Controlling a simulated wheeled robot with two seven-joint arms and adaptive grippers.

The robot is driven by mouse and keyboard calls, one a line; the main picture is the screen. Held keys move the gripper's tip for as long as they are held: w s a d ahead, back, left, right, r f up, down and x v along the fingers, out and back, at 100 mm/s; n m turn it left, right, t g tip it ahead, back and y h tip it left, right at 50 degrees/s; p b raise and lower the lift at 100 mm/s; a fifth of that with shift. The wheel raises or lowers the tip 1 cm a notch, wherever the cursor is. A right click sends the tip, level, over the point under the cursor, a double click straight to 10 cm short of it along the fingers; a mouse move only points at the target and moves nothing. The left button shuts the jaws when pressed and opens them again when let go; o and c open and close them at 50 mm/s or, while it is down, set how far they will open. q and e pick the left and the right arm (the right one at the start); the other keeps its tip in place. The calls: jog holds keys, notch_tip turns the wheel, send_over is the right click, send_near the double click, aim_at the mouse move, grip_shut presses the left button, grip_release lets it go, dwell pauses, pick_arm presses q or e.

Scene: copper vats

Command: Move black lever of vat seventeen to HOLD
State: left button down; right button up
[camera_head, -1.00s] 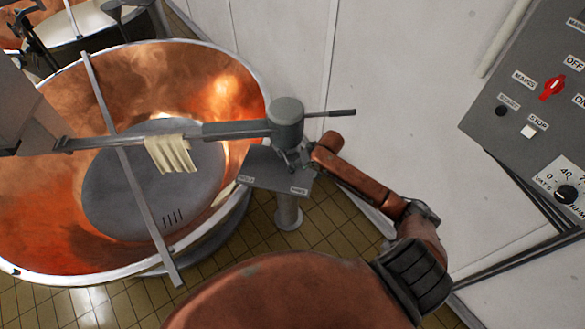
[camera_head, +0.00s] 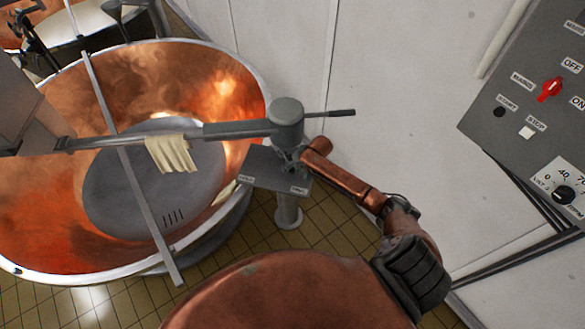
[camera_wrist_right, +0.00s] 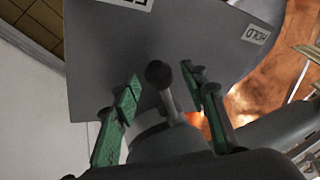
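Vat seventeen, by its place beside the lever plate, is the large copper vat (camera_head: 110,75) at the left of the head view; no number is readable. A grey label plate (camera_head: 262,172) stands on a post at its right rim. In the right wrist view the plate (camera_wrist_right: 200,40) bears a HOLD label (camera_wrist_right: 257,34) at upper right and a cut-off label at the top. The black lever (camera_wrist_right: 162,80), with a round knob, stands between the green-padded fingers of my right gripper (camera_wrist_right: 163,85). The fingers are open, with gaps on both sides. My left gripper is out of view.
A grey beam (camera_head: 180,138) with a pale cloth (camera_head: 172,154) crosses the vat to a grey head (camera_head: 286,118) with a dark handle (camera_head: 332,113), close above my right gripper. A control panel (camera_head: 520,90) is on the right wall. Tiled floor lies below.

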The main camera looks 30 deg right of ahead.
grip_shut()
dwell(0.3)
dwell(0.3)
